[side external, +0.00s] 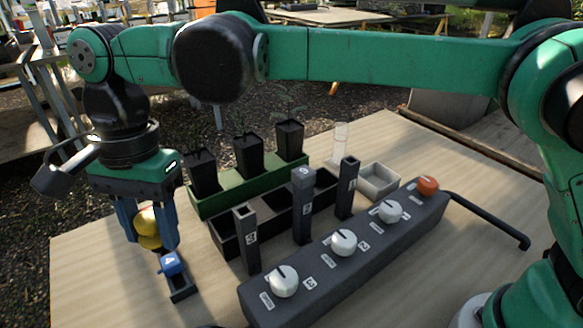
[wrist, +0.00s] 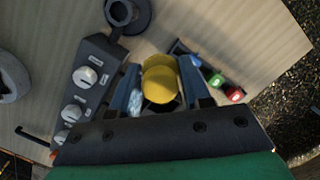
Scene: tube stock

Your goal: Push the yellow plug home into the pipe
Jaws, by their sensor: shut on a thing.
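The yellow plug (side external: 148,228) is a rounded yellow piece between the two blue fingers of my gripper (side external: 152,242). The gripper is shut on it and holds it above the left part of the table. In the wrist view the plug (wrist: 160,82) sits between the fingers of my gripper (wrist: 160,72), its far part hidden. A dark round hollow piece with a wide flange (wrist: 142,18) stands at the top of the wrist view, apart from the plug. It may be the pipe, but I cannot be sure. The side view does not clearly show it.
A long knob box (side external: 320,290), numbered square posts (side external: 303,205) and a green rack (side external: 225,200) with black pots fill the middle.

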